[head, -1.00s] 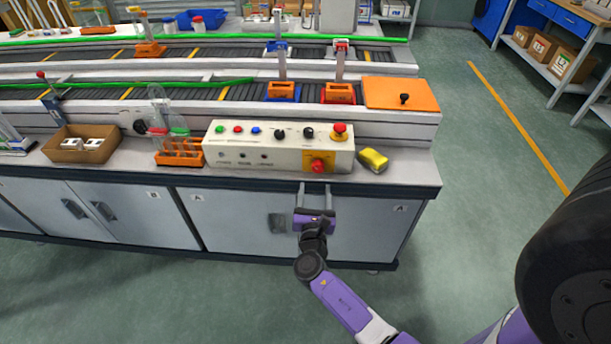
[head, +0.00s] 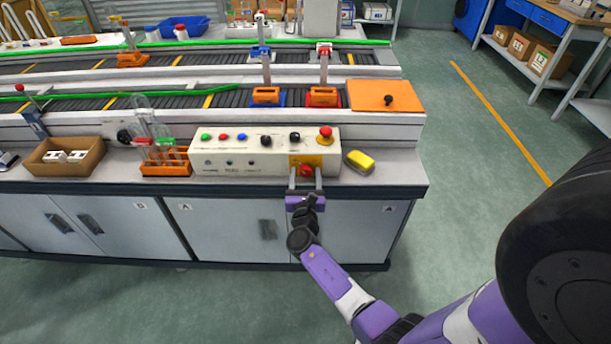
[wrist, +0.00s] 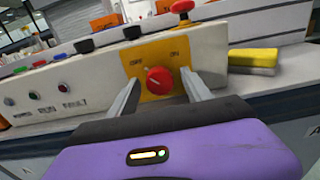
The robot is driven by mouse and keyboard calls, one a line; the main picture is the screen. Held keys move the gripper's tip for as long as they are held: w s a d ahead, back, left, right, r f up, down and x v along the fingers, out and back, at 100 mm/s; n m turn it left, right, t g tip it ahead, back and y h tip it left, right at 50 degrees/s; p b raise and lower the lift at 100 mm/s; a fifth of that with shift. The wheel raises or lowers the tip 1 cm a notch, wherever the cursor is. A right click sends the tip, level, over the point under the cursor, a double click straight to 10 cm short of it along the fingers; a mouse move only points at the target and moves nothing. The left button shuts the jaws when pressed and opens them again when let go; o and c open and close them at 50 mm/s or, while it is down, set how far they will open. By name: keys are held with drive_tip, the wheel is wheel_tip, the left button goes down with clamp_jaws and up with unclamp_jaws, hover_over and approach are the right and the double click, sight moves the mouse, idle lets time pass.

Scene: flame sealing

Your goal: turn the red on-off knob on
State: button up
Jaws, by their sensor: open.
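The red on-off knob (wrist: 159,80) sits on a yellow plate (wrist: 156,58) marked OFF at left and ON at right, in the wrist view. In the head view the knob (head: 306,171) is on the front of the white control box (head: 240,160). A pale line on the knob points up and left, toward OFF. My gripper (wrist: 158,82) is open, with one finger to the left of the knob and one to the right. In the head view my gripper (head: 305,176) reaches up to the knob from below. I cannot tell whether the fingers touch it.
A red push button (head: 326,133) stands on the box top above the knob. A yellow sponge (head: 360,161) lies to the right of the box. An orange rack with test tubes (head: 166,165) stands to its left. The bench front edge (head: 230,193) is below.

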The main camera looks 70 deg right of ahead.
drive_tip(key=shift+c, duration=0.2)
clamp_jaws()
drive_tip(key=shift+f, duration=0.1)
drive_tip(key=m+b, duration=0.3)
drive_tip(key=shift+f+b, duration=0.15)
drive_tip(key=shift+b, duration=0.2)
drive_tip(key=m+b, duration=0.5)
drive_tip(key=shift+m, duration=0.4)
drive_tip(key=m+b, duration=0.4)
drive_tip(key=shift+m, duration=0.3)
drive_tip(key=shift+m+b, duration=1.85)
drive_tip(key=shift+m, duration=0.35)
drive_tip(key=shift+r, duration=0.2)
